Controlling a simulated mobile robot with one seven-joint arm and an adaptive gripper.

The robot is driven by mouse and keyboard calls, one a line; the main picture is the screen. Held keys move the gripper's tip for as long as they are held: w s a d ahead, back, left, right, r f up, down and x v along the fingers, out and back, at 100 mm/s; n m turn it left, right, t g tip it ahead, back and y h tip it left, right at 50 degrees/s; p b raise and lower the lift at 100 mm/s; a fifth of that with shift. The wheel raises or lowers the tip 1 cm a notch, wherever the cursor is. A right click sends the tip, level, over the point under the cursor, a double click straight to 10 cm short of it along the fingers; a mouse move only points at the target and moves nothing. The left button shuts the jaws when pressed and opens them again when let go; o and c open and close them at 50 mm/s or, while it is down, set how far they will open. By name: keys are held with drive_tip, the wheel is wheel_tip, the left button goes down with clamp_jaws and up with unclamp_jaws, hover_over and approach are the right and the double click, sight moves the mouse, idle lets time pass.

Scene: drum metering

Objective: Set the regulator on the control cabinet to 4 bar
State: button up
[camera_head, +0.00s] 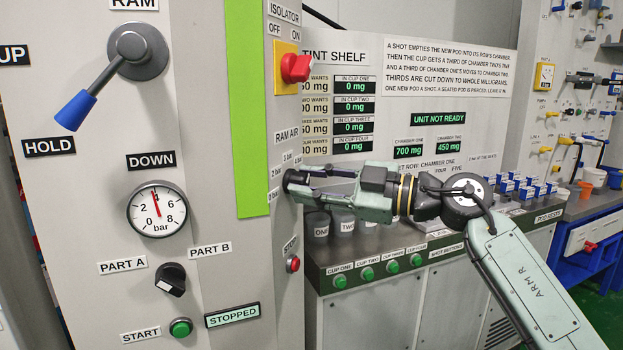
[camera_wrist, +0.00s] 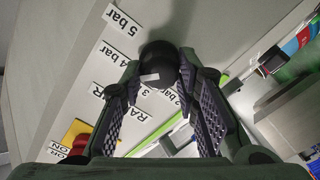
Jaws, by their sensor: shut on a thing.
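The regulator is a dark round knob (camera_wrist: 158,62) on the side face of the control cabinet (camera_head: 190,60), under the RAM AIR label (camera_head: 286,136). Bar labels ring it, including 5 bar (camera_wrist: 122,22) and 4 bar (camera_wrist: 130,62). In the wrist view the fingers lie on either side of the knob. A pale mark shows on it, but I cannot tell which label it faces. The gauge (camera_head: 157,210) has its red needle pointing up, around 4.
A blue-handled ram lever (camera_head: 75,110), a red isolator switch (camera_head: 296,68) and a red STOP button (camera_head: 292,264) are on the cabinet.

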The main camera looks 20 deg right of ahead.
drive_tip(key=shift+m, duration=0.8)
drive_tip(key=shift+p, duration=0.3)
drive_tip(key=o, duration=1.2)
drive_tip(key=shift+c, duration=0.2)
drive_tip(key=v, duration=1.2)
